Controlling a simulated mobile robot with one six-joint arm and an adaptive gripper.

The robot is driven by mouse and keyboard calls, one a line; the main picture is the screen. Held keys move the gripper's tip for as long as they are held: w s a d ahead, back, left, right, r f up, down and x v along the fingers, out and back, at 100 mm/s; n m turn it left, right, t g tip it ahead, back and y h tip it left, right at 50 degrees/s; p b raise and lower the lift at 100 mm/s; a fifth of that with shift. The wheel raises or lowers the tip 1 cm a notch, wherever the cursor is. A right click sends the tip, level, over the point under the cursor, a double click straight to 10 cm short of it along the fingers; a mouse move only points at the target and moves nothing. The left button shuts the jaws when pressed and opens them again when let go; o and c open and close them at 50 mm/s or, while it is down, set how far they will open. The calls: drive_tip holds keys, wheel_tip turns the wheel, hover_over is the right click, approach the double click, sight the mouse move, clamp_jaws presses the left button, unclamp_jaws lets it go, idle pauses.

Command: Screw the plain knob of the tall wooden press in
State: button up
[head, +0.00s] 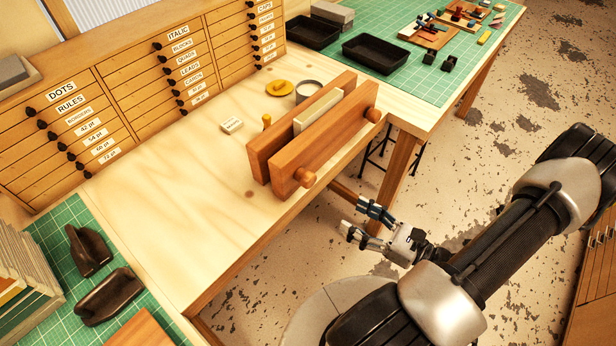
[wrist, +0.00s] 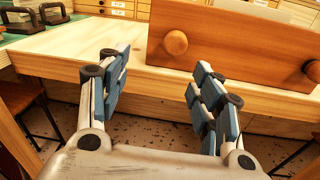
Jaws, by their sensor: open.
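The wooden press (head: 335,147) stands on the pale worktable, two upright reddish-brown boards with a cream block (head: 318,110) between them. Its front board carries two round wooden knobs, a left knob (head: 305,177) and a right knob (head: 373,115). My gripper (head: 361,219) is open and empty, off the table's front edge and apart from the press. In the wrist view the front board (wrist: 225,45) faces me; the left knob (wrist: 176,42) shows beyond the gap between my fingers (wrist: 160,68), the right knob (wrist: 313,70) at the right edge.
A labelled drawer cabinet (head: 130,95) runs along the back. Behind the press lie a yellow disc (head: 279,88), a round tin (head: 308,90) and a small labelled block (head: 231,126). Dark tools (head: 108,297) lie on a green mat at left. The tabletop left of the press is clear.

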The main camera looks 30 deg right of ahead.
sight(312, 183)
drive_tip(key=w+a, duration=0.1)
drive_tip(key=w, duration=0.4)
drive_tip(key=w+a+m+h, duration=0.1)
drive_tip(key=w+a, duration=0.1)
drive_tip(key=w, duration=0.4)
drive_tip(key=w+a+f+m+b, duration=0.1)
drive_tip(key=w, duration=0.4)
drive_tip(key=shift+w+a+t+h, duration=0.15)
drive_tip(key=shift+t+h, duration=0.25)
drive_tip(key=shift+c, duration=0.3)
drive_tip(key=c, duration=1)
drive_tip(key=shift+r+m, duration=0.1)
drive_tip(key=shift+m, duration=0.3)
